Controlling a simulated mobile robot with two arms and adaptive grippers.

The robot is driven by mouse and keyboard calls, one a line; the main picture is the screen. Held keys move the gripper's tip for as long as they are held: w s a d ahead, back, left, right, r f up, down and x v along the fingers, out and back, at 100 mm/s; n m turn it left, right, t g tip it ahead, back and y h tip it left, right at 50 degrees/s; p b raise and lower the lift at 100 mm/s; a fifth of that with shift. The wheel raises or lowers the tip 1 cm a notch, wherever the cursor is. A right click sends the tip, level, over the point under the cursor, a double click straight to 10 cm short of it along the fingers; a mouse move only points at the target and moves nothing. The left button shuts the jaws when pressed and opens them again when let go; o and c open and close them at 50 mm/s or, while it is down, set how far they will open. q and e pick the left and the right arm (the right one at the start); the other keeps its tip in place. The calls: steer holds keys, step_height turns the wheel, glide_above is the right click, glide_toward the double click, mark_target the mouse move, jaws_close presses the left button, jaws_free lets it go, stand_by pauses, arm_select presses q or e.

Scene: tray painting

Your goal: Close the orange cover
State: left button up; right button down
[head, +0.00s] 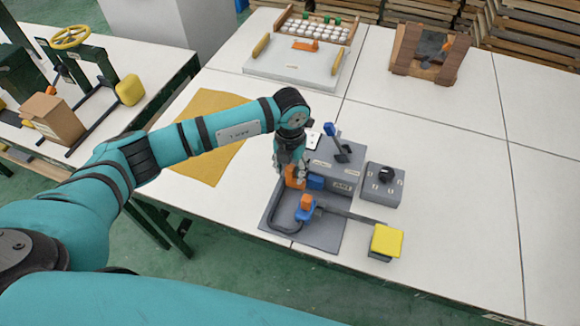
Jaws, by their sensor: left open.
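A grey tray-like fixture (317,230) lies near the table's front edge, with a grey block (338,160) at its back. An orange part (292,182), which may be the orange cover, is on the fixture beside a blue block (316,182). A second, smaller orange piece (306,201) sits on a blue part in front of it. My left gripper (290,170) points down just above the first orange part. It is open, and I cannot tell whether it touches the part. The arm hides some of the fixture's back left. My right gripper is not in view.
A blue lever (331,130) stands up behind the gripper. A grey box with a black knob (383,184) and a yellow-topped block (386,241) are to the right. A yellow mat (205,165) lies left.

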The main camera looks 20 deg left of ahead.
arm_select(q)
jaws_close()
stand_by(0.4)
steer(key=d+b, duration=0.2)
steer(key=d, duration=0.3)
steer(key=shift+f, duration=0.15)
steer(key=shift+s+d, duration=0.1)
steer(key=shift+d, duration=0.25)
steer(key=shift+a, duration=0.1)
